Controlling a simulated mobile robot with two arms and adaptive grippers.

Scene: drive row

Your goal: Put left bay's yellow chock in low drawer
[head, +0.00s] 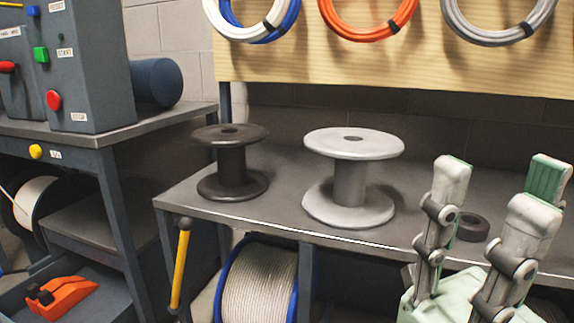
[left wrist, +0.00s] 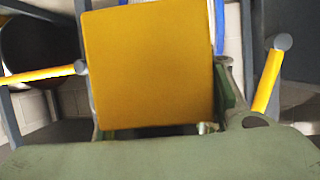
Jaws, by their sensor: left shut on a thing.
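In the left wrist view a yellow chock (left wrist: 150,65) fills the middle, its broad flat face toward the camera. My left gripper (left wrist: 165,125) is shut on it; the chock hides most of the fingers. Neither the chock nor my left gripper shows in the head view. A low blue-grey drawer or tray (head: 108,308) sits under the left bench at the lower left of the head view, open at the top, with an orange tool (head: 62,295) in it. My right gripper (head: 495,190) is open and empty, fingers upward, in front of the right bench.
The right bench (head: 270,215) carries a black spool (head: 232,165), a grey spool (head: 350,180) and a dark ring (head: 472,227). A yellow bar handle (head: 181,262) sticks out at its left front corner. A control box (head: 80,65) stands on the left bench (head: 150,122).

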